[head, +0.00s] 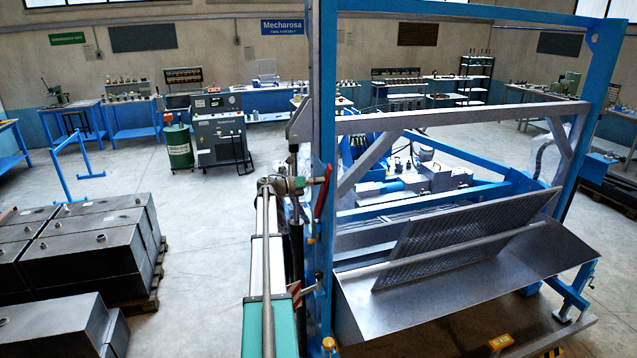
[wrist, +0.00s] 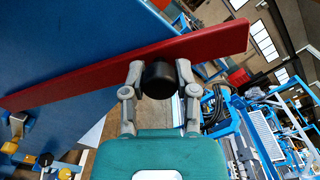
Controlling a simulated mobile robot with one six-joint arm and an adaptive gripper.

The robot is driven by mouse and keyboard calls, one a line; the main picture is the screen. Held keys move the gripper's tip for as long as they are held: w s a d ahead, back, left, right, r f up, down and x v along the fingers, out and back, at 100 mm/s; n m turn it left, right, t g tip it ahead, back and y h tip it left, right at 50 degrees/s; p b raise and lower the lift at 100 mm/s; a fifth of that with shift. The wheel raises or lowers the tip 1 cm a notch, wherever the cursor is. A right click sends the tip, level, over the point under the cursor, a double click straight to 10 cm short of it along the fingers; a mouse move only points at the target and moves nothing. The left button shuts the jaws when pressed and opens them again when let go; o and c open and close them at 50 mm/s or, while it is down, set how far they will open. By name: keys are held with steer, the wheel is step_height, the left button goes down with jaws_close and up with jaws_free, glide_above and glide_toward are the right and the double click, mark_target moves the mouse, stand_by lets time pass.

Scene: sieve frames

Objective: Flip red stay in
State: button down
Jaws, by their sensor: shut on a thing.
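The red stay (wrist: 90,75) is a long flat bar that runs slantwise across the wrist view, in front of a blue frame face. In the head view the red stay (head: 322,190) is a short tilted red strip at the blue post. My gripper (wrist: 158,68) has its two grey fingers on either side of a black round knob (wrist: 157,81) at the stay's near face, and is shut on it. In the head view my gripper (head: 301,184) is small, beside the post at the stay. The fingertips' exact contact is partly hidden by the knob.
The blue post (head: 323,100) stands right beside my gripper. A perforated sieve plate (head: 450,235) leans over a grey metal trough (head: 480,290) at right. Grey metal boxes (head: 90,265) stand on pallets at left. The floor between is clear.

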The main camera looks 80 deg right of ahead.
steer(key=shift+w, duration=0.1)
steer(key=c, duration=0.7)
jaws_free()
steer(key=o, duration=0.3)
steer(key=shift+w, duration=0.2)
steer(key=shift+o, duration=0.2)
steer(key=shift+s, duration=0.25)
steer(key=shift+w, duration=0.1)
steer(key=v, duration=1.2)
